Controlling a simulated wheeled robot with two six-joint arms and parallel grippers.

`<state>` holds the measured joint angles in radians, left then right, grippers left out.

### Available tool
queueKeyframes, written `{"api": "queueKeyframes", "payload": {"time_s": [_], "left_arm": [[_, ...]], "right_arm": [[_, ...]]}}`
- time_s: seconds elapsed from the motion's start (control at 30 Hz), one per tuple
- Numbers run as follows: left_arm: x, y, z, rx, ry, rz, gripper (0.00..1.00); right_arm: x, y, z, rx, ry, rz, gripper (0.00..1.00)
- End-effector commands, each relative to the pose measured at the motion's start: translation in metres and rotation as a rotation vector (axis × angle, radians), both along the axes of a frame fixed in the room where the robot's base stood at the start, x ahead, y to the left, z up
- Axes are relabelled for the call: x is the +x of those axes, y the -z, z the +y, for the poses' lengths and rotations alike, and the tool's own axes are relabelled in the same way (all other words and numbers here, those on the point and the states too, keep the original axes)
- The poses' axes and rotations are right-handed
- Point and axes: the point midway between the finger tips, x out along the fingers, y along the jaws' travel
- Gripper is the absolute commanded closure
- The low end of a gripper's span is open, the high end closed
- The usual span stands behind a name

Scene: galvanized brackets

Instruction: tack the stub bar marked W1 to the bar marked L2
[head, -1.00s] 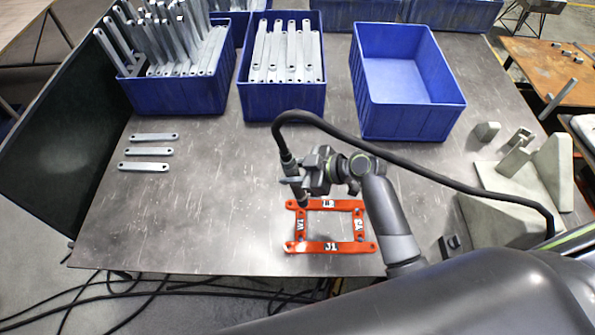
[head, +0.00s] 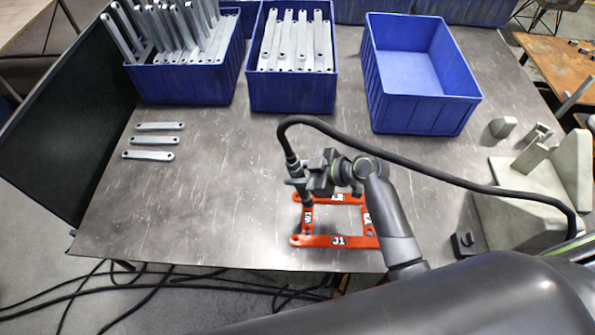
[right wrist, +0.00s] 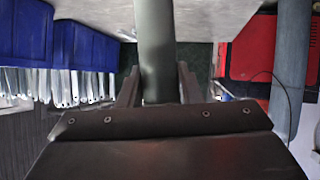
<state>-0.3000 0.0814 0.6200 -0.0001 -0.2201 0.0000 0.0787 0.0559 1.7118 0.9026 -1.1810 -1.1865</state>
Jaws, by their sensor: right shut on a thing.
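Red bars form a rectangle on the table in the head view. The stub bar W1 (head: 307,219) is its left side, and the bar J1 (head: 338,241) is its front. The back bar (head: 352,199) is partly covered by my arm, and its marking is too small to read surely. My right gripper (head: 297,181) is shut on a dark torch (head: 291,164), which also shows as a grey cylinder in the right wrist view (right wrist: 155,50). The torch points down at the back-left corner, where W1 meets the back bar. I cannot tell whether its tip touches. My left gripper is out of view.
Three loose grey bars (head: 153,140) lie at the left. Blue bins (head: 290,93) of grey bars and an empty blue bin (head: 415,108) stand behind. Concrete-like blocks (head: 525,190) are at the right. The torch's black hose (head: 430,173) arcs over the table.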

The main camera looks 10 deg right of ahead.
Motion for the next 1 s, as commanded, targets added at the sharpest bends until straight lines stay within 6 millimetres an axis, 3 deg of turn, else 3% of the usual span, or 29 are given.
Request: {"api": "queueKeyframes", "payload": {"time_s": [1.0], "left_arm": [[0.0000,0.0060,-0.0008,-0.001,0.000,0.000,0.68]], "right_arm": [[0.0004,0.0055,0.0001,0.001,0.000,-0.002,0.91]]}}
